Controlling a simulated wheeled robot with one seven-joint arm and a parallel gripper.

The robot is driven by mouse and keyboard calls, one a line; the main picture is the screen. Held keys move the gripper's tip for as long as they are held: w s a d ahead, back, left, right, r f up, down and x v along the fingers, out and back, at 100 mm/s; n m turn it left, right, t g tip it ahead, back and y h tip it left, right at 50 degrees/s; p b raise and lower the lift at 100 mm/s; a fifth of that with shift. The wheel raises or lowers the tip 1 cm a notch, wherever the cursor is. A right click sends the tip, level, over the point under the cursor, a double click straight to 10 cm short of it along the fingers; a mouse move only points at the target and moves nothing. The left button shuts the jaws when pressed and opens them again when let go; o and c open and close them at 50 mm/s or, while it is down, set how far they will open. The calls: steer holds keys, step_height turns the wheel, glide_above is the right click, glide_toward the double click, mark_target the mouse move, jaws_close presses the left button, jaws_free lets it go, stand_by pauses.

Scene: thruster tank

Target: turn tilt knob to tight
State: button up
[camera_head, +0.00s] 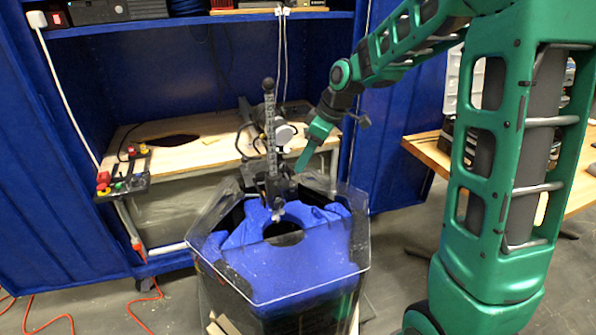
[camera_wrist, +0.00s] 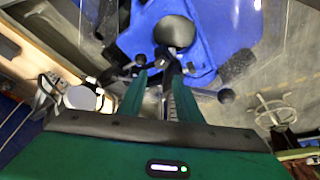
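The thruster mount (camera_head: 277,183) stands at the back rim of the tank, with an upright grey post (camera_head: 269,130) marked like a scale and topped by a black ball. I cannot tell for sure which is the tilt knob. My gripper (camera_head: 299,168) is just right of the post in the head view. In the wrist view its green fingers (camera_wrist: 158,75) are apart, with parts of the mount beyond and between them. Contact cannot be told.
The tank (camera_head: 310,292) has a clear hexagonal rim and a blue inside. Behind it is a wooden bench (camera_head: 185,150) in a blue cabinet, with a switch box (camera_head: 122,184) at its left. Another table (camera_head: 432,152) stands at right. Orange cable lies on the floor at left.

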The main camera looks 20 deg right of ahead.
steer(key=shift+v, duration=1.3)
